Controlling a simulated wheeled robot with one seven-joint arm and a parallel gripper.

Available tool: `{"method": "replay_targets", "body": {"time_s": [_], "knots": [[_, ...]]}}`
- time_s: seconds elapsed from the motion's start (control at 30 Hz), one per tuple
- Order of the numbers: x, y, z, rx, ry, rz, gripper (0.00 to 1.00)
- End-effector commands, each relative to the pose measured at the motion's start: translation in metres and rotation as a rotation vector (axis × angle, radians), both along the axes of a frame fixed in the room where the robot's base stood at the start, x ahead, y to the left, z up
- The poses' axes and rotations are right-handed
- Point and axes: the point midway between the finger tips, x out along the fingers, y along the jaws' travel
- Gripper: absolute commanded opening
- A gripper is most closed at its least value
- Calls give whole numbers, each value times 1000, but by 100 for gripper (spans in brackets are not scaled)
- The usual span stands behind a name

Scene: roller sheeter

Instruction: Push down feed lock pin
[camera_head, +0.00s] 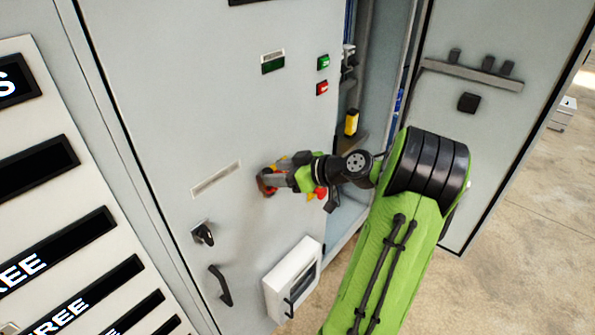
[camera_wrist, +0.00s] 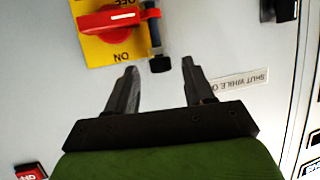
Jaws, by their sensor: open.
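A dark upright pin with a black knob (camera_wrist: 159,64), which looks like the feed lock pin, shows in the wrist view. It stands beside a red rotary switch (camera_wrist: 108,18) on a yellow plate (camera_wrist: 97,52) marked ON and OFF. My gripper (camera_wrist: 160,68) is open, with its two fingers apart and the knob between the tips in the picture. I cannot tell whether either finger touches it. Nothing is held. In the head view my gripper (camera_head: 268,182) is at the grey cabinet door, and it hides most of the switch and the pin.
The grey cabinet door (camera_head: 150,60) carries green (camera_head: 323,62) and red (camera_head: 322,88) buttons, a black handle (camera_head: 220,285) and a white box (camera_head: 293,277) low down. The cabinet interior is open at right, beside another door panel (camera_head: 510,130). A label (camera_wrist: 238,83) lies right of the fingers.

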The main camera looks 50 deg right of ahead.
Motion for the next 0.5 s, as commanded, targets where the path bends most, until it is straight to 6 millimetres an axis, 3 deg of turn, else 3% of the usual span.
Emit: {"method": "replay_targets", "body": {"time_s": [0.3, 0.5], "knots": [[-79, -22, 34, -3, 1, -8, 53], [-119, -32, 51, 0, 1, -5, 53]]}}
